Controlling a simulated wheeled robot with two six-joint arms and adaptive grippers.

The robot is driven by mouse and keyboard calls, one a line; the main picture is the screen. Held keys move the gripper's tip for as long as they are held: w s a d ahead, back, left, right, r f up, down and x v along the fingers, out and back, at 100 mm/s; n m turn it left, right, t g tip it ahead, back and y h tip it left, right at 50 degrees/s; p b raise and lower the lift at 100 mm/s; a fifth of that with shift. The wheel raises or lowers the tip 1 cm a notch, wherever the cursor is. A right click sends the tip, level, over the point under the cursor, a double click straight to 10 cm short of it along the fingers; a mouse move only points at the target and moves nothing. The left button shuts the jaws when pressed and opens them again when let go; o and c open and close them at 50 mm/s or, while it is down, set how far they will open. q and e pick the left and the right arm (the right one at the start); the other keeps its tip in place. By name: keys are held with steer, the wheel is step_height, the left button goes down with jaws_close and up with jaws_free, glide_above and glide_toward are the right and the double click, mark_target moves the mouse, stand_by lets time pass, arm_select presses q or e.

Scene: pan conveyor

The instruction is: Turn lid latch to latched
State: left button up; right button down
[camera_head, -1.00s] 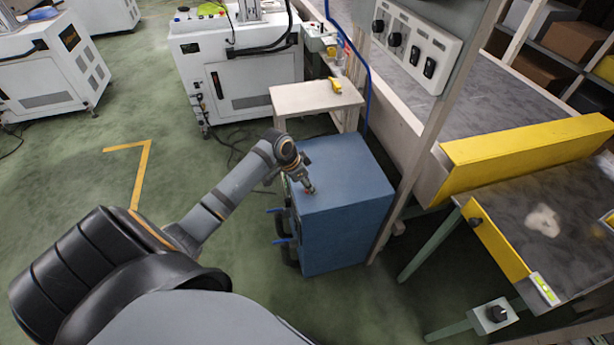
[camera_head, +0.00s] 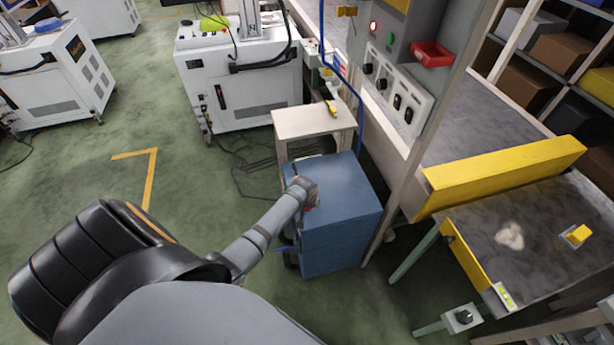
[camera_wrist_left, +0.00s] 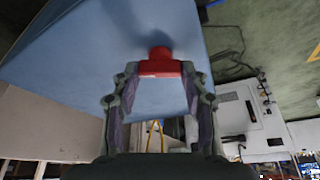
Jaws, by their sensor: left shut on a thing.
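A red latch (camera_wrist_left: 160,68) with a round hub and a crosswise bar stands on the blue face of the box in the left wrist view. My left gripper (camera_wrist_left: 159,74) is shut on the latch's bar, with one finger at each end. In the head view the blue box (camera_head: 345,215) stands on the floor, and my left gripper (camera_head: 314,202) is at its top near the left edge. My wrist mostly hides the latch there. No latched mark can be read. My right gripper is not in view.
A small pale table (camera_head: 312,122) stands just behind the box. A post and control panel (camera_head: 395,85) rise to its right, beside the conveyor (camera_head: 475,120). A dark work table with a yellow guard (camera_head: 505,172) is at the right. Green floor is open at the left.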

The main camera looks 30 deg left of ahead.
arm_select(q)
steer(key=n, duration=0.2)
steer(key=n+g+y+p, duration=0.1)
steer(key=n, duration=0.1)
steer(key=shift+d+n+y, duration=0.15)
steer(key=shift+n+y, duration=0.15)
steer(key=shift+n, duration=0.1)
steer(key=shift+w, duration=0.1)
stand_by(0.3)
steer(key=o, duration=1.2)
steer(key=shift+c, duration=0.2)
steer(key=v, duration=1.2)
